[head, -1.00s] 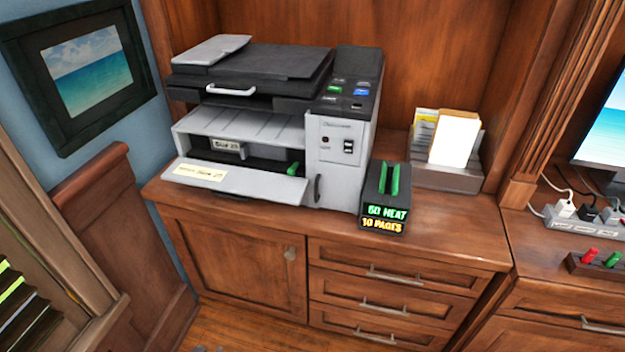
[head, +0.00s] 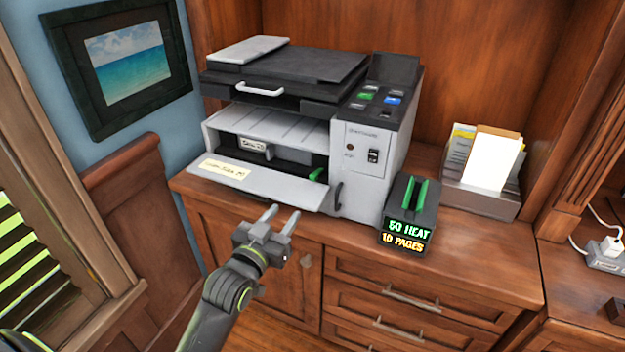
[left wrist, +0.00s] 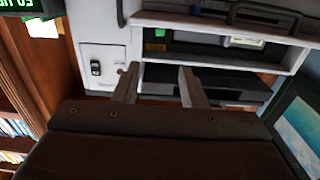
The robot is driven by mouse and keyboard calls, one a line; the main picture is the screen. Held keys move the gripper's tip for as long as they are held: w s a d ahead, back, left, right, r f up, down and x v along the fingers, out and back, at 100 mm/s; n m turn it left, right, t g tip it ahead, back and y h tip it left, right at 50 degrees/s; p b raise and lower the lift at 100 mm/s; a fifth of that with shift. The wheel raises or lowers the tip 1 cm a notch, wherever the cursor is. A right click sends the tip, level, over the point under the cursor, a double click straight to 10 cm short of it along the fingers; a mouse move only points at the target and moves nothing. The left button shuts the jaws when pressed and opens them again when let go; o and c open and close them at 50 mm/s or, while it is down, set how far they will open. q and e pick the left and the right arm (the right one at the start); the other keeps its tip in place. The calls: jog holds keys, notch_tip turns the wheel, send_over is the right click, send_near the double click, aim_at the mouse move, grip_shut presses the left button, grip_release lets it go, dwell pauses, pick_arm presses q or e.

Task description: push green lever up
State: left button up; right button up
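The grey and black printer (head: 365,150) stands on the wood cabinet with its front flap folded down. The green lever (head: 316,173) shows as a small green piece inside the front opening, at its right end. It also shows in the left wrist view (left wrist: 160,32), where the picture is roughly upside down. My left gripper (head: 281,215) is open and empty, in front of and below the flap, with its two fingers pointing toward the printer. Its fingers also show in the left wrist view (left wrist: 157,82), apart from the lever. My right gripper is not in view.
A black box (head: 408,215) with green upright strips and a lit "50 HEAT / 10 PAGES" display stands right of the printer. A paper holder (head: 480,195) is farther right. The lowered flap (head: 255,183) juts out in front of the opening.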

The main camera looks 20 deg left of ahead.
aim_at(313, 176)
pick_arm(q)
jog(key=w, duration=1.4)
jog(key=shift+w+d, duration=0.25)
jog(key=shift+w, duration=0.05)
jog(key=shift+c, duration=0.5)
grip_shut()
